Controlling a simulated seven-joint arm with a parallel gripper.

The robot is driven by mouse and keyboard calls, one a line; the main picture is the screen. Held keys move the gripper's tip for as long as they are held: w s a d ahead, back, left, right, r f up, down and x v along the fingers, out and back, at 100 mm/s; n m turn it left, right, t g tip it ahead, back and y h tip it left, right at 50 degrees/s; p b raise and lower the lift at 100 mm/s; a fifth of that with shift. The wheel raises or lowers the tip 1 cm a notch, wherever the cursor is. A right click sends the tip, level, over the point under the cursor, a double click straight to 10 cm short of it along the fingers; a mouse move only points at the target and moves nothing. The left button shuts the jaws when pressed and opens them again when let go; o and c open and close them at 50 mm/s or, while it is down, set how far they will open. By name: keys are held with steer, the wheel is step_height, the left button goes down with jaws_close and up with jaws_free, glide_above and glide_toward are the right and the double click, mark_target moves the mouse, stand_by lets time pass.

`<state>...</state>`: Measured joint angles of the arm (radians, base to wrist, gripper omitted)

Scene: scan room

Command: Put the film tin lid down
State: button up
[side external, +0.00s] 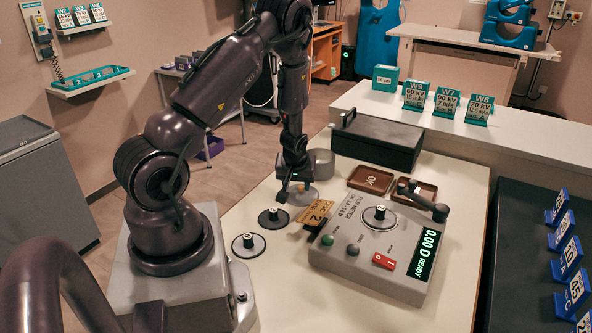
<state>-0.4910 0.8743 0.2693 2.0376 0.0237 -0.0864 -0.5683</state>
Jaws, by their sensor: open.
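My gripper (294,190) points down over the white table, left of the metering device, with its jaws open. A grey round tin (321,160) stands just behind my gripper, partly hidden by the arm.
The grey metering device (375,250) reads 0.00 D READY. Brown trays (370,189) and a black box (375,150) stand behind.

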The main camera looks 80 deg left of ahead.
steer(key=w+d+r+m+t+h, duration=0.1)
steer(key=d+r+m, duration=0.2)
steer(key=d+r, duration=0.65)
steer(key=d+r+m+t+h, duration=0.1)
steer(key=d+r+m+t, duration=0.1)
steer(key=d+r, duration=0.8)
steer(key=s+d+r+m+t+h, duration=0.1)
steer(key=s+d+r+m+h, duration=0.1)
steer(key=s+d+r+m, duration=0.6)
step_height(320, 180, up, 5)
steer(key=shift+s+d, duration=0.75)
steer(key=shift+d, duration=0.05)
